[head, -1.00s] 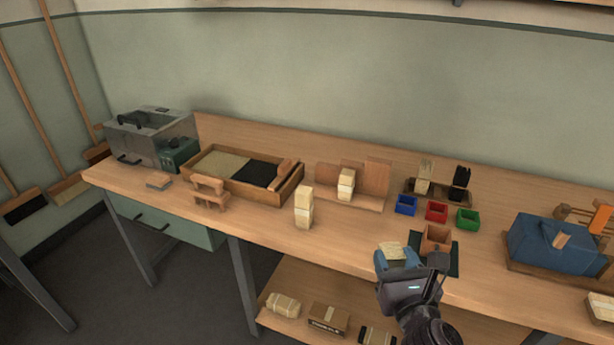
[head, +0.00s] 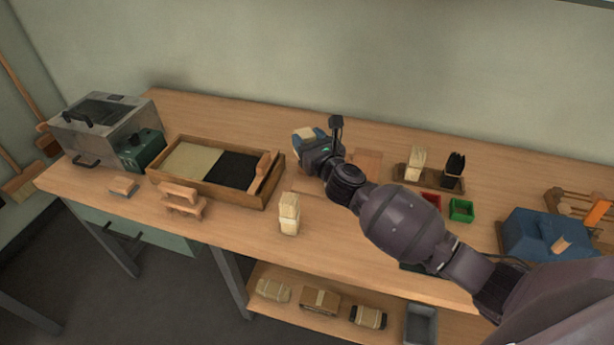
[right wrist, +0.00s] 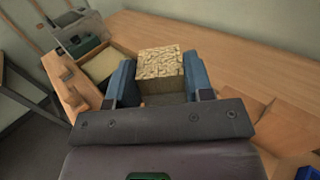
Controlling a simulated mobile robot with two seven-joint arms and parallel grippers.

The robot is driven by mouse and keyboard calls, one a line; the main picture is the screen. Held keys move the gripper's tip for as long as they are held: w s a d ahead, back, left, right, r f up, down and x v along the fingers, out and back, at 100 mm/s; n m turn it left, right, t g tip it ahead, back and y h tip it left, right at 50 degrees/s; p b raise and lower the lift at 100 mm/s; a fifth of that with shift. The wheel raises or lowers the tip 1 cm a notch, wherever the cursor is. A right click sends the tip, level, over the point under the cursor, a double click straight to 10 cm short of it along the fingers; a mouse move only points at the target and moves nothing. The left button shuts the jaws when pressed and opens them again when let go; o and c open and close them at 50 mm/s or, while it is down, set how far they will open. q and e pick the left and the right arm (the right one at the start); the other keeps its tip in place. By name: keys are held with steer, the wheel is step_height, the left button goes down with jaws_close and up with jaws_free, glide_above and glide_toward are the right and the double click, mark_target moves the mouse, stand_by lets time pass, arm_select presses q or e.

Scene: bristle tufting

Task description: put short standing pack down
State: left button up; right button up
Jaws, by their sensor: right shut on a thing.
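My right gripper (head: 318,143) is shut on a short pale bristle pack (right wrist: 160,64), which sits between its blue fingers in the right wrist view. In the head view only a small pale part of the pack (head: 303,132) shows. The gripper is over the back of the bench, to the right of the wooden tray. Whether the pack touches the bench cannot be told. A taller pale pack (head: 289,214) stands on the bench nearer the front. The wooden stand (head: 367,160) behind my right arm is mostly hidden. My left gripper is not in view.
The two-part tray (head: 207,192) lies left of the gripper, with a grey machine (head: 108,130) beyond it. Red and green bins (head: 461,210), a rack of tufts (head: 418,178) and a blue block (head: 540,235) are on the right. Bare bench lies behind the tray.

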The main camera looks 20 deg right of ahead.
mark_target(307, 127)
steer(key=w, duration=0.1)
steer(key=w+r, duration=0.1)
steer(key=w+r+p, duration=0.1)
steer(key=shift+d, duration=0.3)
steer(key=shift+w+d+f, duration=0.1)
steer(key=shift+w, duration=0.25)
step_height(307, 127, down, 8)
steer(key=b, duration=0.4)
steer(key=shift+w, duration=0.1)
arm_select(q)
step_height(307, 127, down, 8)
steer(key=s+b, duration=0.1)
steer(key=b, duration=0.4)
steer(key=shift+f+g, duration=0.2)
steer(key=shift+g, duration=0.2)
arm_select(e)
step_height(307, 127, down, 8)
